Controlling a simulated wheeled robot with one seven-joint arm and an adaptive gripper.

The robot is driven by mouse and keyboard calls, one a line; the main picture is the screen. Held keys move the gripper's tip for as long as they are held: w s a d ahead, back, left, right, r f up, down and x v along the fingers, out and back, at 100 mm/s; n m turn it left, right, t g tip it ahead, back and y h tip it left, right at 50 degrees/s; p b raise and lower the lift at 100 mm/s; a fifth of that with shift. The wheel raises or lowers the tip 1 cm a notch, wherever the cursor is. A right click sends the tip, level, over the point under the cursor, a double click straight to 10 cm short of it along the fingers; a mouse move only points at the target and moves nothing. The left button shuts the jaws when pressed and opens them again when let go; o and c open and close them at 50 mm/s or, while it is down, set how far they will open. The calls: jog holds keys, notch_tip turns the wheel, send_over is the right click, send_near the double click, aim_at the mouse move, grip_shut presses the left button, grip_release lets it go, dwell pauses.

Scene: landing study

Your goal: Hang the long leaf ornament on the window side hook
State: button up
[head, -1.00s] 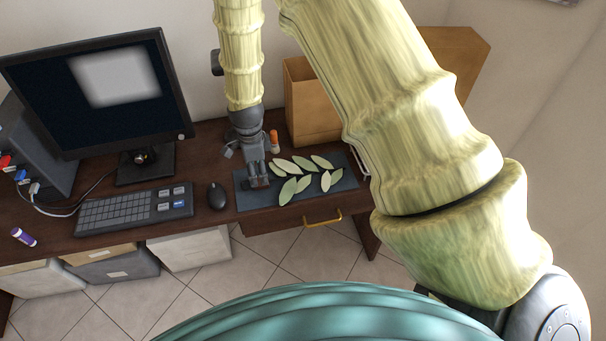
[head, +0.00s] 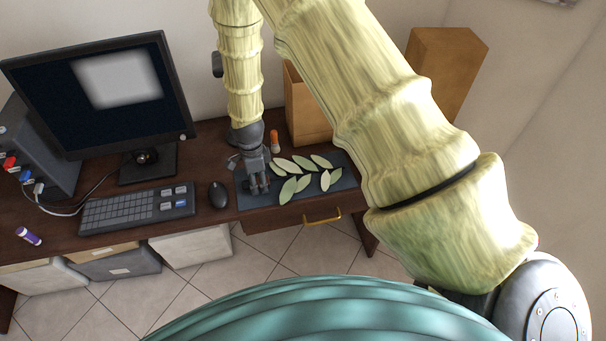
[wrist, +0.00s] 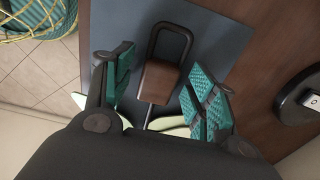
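The long leaf ornament (head: 288,190) lies flat on a blue-grey mat (head: 345,179) on the desk, its pale green leaves spread to the right of my gripper (head: 259,188). In the wrist view, a brown block (wrist: 160,81) with a dark wire loop (wrist: 171,29) and a thin stem appears to be the ornament's head end. Pale leaves (wrist: 168,123) show below it, partly hidden. My gripper (wrist: 163,80) is open, with teal finger pads on either side of the block and gaps visible. The window side hook is not in view.
A black mouse (head: 217,195) sits close left of the mat, beside a keyboard (head: 135,208) and monitor (head: 100,95). An orange-capped bottle (head: 275,141) and a tan box (head: 308,105) stand behind. A drawer handle (head: 322,217) is at the front.

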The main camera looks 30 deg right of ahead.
jog(key=c, duration=0.9)
notch_tip(320, 180, up, 10)
jog(key=b, duration=0.2)
jog(key=shift+b, duration=0.3)
